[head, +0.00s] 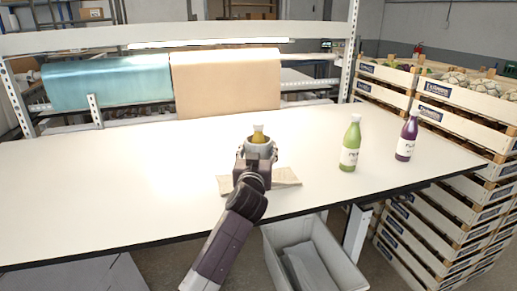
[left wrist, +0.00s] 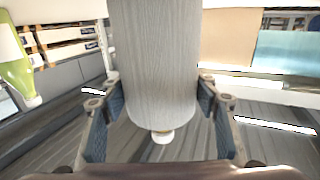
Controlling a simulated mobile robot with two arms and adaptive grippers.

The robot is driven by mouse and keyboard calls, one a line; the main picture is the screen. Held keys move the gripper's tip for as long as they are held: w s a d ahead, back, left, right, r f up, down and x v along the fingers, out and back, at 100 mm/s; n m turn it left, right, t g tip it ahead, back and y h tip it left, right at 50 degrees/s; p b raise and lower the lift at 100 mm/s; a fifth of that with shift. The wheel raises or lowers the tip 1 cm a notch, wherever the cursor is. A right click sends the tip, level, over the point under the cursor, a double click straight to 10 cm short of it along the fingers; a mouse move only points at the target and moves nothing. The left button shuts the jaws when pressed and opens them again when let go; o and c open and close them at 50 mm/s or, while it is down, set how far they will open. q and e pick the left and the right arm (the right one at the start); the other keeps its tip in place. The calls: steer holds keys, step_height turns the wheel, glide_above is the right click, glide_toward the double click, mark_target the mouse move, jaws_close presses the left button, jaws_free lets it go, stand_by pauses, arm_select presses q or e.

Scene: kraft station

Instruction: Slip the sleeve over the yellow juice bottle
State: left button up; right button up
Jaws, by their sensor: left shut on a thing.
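The yellow juice bottle (head: 259,132) shows only its yellow neck and pale cap above a grey-white sleeve (head: 259,144) in the head view. My left gripper (head: 257,150) is shut on this sleeve. In the left wrist view, which is upside down, the grey ribbed sleeve (left wrist: 155,60) stands between my two fingers, and the white cap (left wrist: 163,137) pokes out past its end. The sleeve is around the bottle's body. My gripper hides the lower part, so I cannot tell whether the bottle touches the table. My right gripper is out of view.
A flat tan sheet (head: 286,177) lies under my gripper on the white table (head: 110,180). A green bottle (head: 350,145) and a purple bottle (head: 406,138) stand to the right. A grey bin (head: 345,272) is below the front edge. The table's left side is clear.

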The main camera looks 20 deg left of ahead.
arm_select(q)
steer(key=o, duration=0.8)
steer(key=shift+s+d, duration=0.15)
steer(key=shift+s, duration=0.3)
steer(key=s, duration=0.3)
steer(key=s+d, duration=0.1)
steer(key=s, duration=0.3)
steer(key=s+d, duration=0.1)
steer(key=s, duration=0.3)
